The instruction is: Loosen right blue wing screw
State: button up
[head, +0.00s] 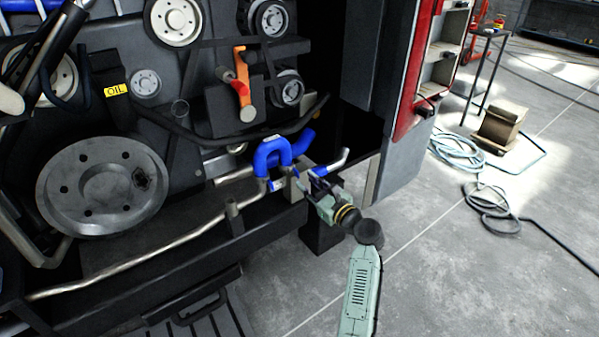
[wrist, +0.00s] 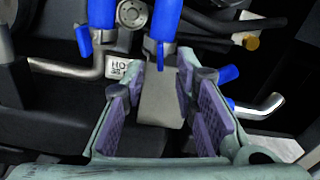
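My gripper (head: 318,192) reaches in from the lower right, at the hose fittings by the machine's edge. In the wrist view its fingers (wrist: 162,82) are open, with a gap between the purple pads. A narrow blue tab (wrist: 160,54), which looks like the right wing screw, stands below the right blue hose (wrist: 166,17), just beyond the fingertips and roughly between them. I see no contact with it. A similar blue tab (wrist: 84,42) sits at the left hose fitting. In the head view my gripper hides the right screw's details.
A bent metal pipe (wrist: 262,107) and another blue part (wrist: 228,75) are close on the right. Blue curved hoses (head: 270,152) rise beside my gripper. A long metal pipe (head: 150,257) runs left. Open floor (head: 440,270) lies right.

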aim_at(298, 175)
jog(key=x, duration=0.6)
jog(key=shift+w+a, duration=0.1)
jog(key=shift+c, duration=0.2)
grip_shut()
